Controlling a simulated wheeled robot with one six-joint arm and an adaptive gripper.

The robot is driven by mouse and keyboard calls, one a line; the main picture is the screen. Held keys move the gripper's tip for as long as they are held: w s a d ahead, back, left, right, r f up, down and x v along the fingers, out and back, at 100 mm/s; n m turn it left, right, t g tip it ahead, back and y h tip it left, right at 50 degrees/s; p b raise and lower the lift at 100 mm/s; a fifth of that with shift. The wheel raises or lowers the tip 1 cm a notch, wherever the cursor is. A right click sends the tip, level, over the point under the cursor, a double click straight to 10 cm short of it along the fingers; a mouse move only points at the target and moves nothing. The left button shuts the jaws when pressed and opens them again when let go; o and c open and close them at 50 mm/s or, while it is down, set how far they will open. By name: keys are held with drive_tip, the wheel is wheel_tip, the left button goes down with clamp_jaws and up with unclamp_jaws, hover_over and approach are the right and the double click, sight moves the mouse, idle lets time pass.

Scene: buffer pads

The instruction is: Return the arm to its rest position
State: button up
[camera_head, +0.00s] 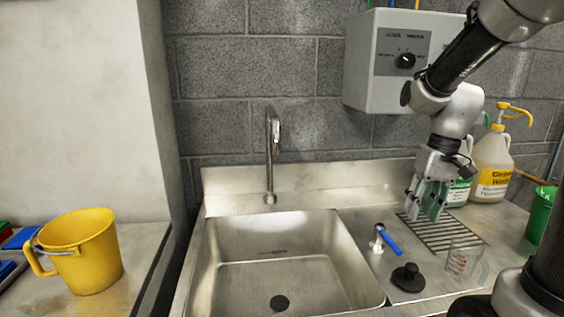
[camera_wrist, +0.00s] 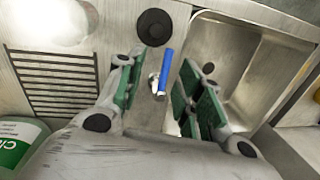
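My arm (camera_head: 462,55) reaches in from the top right, bent downward over the right side of the sink counter. My gripper (camera_head: 427,208) points down above the slotted drain grate (camera_head: 455,237), in front of the bottles. In the wrist view my gripper (camera_wrist: 160,95) has its green-padded fingers apart with nothing held between them. The blue-handled valve (camera_wrist: 163,72) shows in the gap, farther off on the counter; the head view shows this valve (camera_head: 388,240) left of and in front of the gripper.
The empty sink basin (camera_head: 280,255) with its faucet (camera_head: 270,150) lies left. A black knob (camera_head: 408,277) and clear beaker (camera_head: 463,262) stand near the counter front. A control box (camera_head: 400,60) hangs behind the arm. A pump bottle (camera_head: 492,165), green container (camera_head: 541,215) and yellow pitcher (camera_head: 85,255) also show.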

drive_tip(key=s+r+t+h, duration=0.1)
drive_tip(key=s+r+t, duration=0.3)
drive_tip(key=s+r, duration=0.3)
drive_tip(key=s, duration=0.5)
drive_tip(key=shift+s+d+r+n+t+h, duration=0.25)
drive_tip(key=shift+s+n+t+h, duration=0.05)
drive_tip(key=shift+s+t, duration=0.1)
drive_tip(key=shift+w+a, duration=0.1)
